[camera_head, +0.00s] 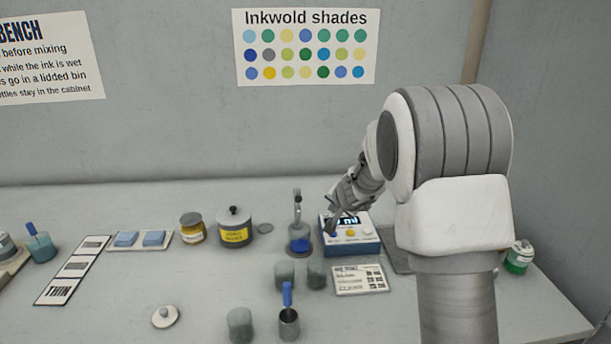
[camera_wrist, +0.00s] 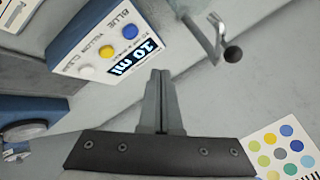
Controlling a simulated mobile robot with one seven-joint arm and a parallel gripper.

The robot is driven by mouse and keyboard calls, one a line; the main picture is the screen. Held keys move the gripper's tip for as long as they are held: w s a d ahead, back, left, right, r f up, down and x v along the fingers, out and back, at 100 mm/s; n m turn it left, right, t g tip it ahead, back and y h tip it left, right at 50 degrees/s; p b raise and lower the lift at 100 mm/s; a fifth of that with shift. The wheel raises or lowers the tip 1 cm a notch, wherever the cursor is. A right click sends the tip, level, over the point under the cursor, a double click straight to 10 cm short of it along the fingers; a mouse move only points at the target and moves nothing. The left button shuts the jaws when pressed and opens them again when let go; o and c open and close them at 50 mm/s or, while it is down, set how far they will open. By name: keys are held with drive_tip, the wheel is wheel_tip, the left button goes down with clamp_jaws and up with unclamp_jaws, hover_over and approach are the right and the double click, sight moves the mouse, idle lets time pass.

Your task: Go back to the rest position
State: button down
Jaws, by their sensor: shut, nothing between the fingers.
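My gripper (camera_head: 331,226) is at the blue dispenser box (camera_head: 366,248) on the bench, in front of its panel in the head view. In the wrist view the two fingers of my gripper (camera_wrist: 160,74) are pressed together with nothing between them. The box (camera_wrist: 62,50) lies to their left there, with a "10 ml" display and blue, yellow and clear buttons. The fingertips look apart from the buttons in the wrist view; the exact gap is hard to tell. My arm rises at the right of the head view.
A lidded pot (camera_head: 235,228) and yellow jar (camera_head: 192,230) stand further left. A green jar (camera_head: 519,258) is at right.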

drive_tip(key=s+a+r+n+g+y+p, duration=0.1)
drive_tip(key=s+a+r+n+p, duration=0.15)
drive_tip(key=s+r, duration=0.65)
drive_tip(key=s+a+r+n+y+p, duration=0.2)
drive_tip(key=s+a+r+n, duration=0.1)
drive_tip(key=s+r, duration=0.65)
drive_tip(key=s+d+r+n+g+h+p, duration=0.1)
drive_tip(key=s+d+h+p, duration=0.1)
drive_tip(key=s, duration=0.9)
drive_tip(key=s+d+r+n+g+h+p, duration=0.1)
drive_tip(key=s+d+r+h+p, duration=0.1)
drive_tip(key=s, duration=0.9)
drive_tip(key=shift+s+d+g+p, duration=0.25)
drive_tip(key=shift+d+p, duration=0.2)
drive_tip(key=shift+d, duration=0.5)
